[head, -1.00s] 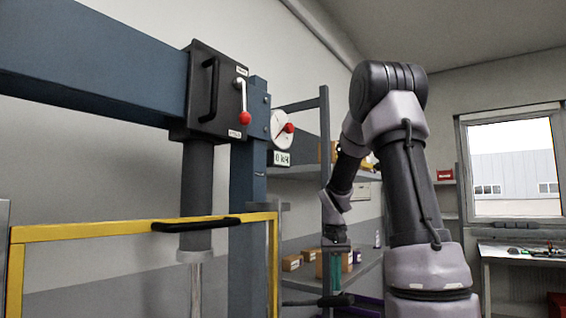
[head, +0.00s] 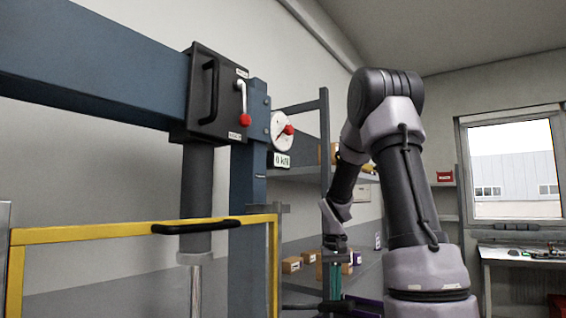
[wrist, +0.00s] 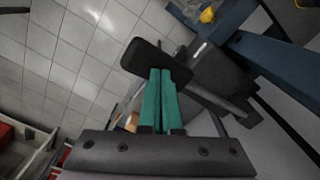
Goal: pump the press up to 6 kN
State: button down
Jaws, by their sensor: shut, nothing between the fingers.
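The press has a blue frame (head: 248,190) and a dark head block (head: 207,95) with a vertical ram (head: 197,185) below it. A small lever with a red knob (head: 245,119) sits on the block. A round gauge (head: 282,131) has a display (head: 281,160) under it that appears to read 0 kN. My gripper (head: 331,296) points down beside the press, its teal fingers shut and empty. In the wrist view, the fingertips (wrist: 160,72) are at a black lever grip (wrist: 152,60); I cannot tell whether they touch. The dark lever (head: 300,306) shows partly at the head view's bottom edge.
A yellow guard frame (head: 120,232) with a black handle stands in front of the ram. Shelves with small boxes (head: 291,264) stand behind my gripper. A bench (head: 515,252) is at the right under a window. Tiled floor (wrist: 60,60) shows in the wrist view.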

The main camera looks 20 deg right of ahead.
notch_tip(320, 180, down, 14)
notch_tip(320, 180, up, 16)
jog(key=shift+r, duration=0.1)
dwell(1.3)
jog(key=shift+f, duration=1.05)
notch_tip(320, 180, down, 14)
notch_tip(320, 180, up, 16)
jog(key=shift+r, duration=0.1)
dwell(1.2)
